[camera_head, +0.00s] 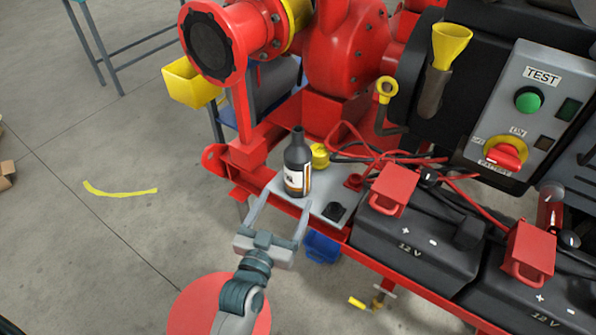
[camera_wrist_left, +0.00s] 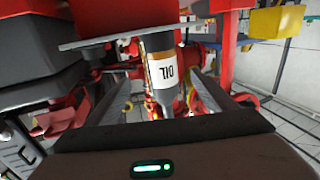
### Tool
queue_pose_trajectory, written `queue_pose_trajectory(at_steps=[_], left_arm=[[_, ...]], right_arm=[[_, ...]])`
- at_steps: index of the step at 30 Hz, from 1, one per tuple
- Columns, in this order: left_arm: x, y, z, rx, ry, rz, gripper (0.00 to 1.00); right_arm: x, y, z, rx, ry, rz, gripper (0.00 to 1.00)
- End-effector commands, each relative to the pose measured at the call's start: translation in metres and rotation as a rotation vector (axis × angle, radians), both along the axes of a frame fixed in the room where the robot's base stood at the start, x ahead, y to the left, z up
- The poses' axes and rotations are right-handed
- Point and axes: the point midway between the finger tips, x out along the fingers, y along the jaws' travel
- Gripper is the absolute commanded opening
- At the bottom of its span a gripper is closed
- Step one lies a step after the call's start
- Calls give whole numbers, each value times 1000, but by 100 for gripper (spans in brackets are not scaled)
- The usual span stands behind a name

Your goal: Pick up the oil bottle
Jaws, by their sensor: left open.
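The oil bottle (camera_head: 297,168) is dark with a white label and stands upright on a grey plate (camera_head: 273,187) on the red skid frame. In the left wrist view the bottle (camera_wrist_left: 163,73) appears upside down, with its OIL label facing the camera, between the two fingers. My left gripper (camera_head: 286,210) is open and empty, just in front of the bottle, its fingers pointing toward it. The bottle looks clear of both fingers. My right gripper is not in view.
A yellow cap (camera_head: 319,156) is close behind the bottle, and a black piece (camera_head: 334,211) lies to its right. Batteries (camera_head: 412,232) with red covers and cables are on the right. A red pump (camera_head: 345,50) rises behind. Open floor (camera_head: 110,235) lies left.

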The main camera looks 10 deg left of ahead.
Motion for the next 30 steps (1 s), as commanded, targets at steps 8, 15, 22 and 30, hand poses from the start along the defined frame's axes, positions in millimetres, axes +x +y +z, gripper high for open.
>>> queue_pose_trajectory(at_steps=[8, 15, 22, 30], left_arm=[[47, -5, 1, 0, -1, 1, 77], [60, -7, 0, 0, 0, 0, 77], [60, -7, 0, 0, 0, 0, 77], [75, -8, -1, -1, -1, 0, 77]], right_arm=[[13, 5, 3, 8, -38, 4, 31], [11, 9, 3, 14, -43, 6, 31], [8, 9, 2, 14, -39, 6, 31], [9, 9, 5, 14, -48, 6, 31]])
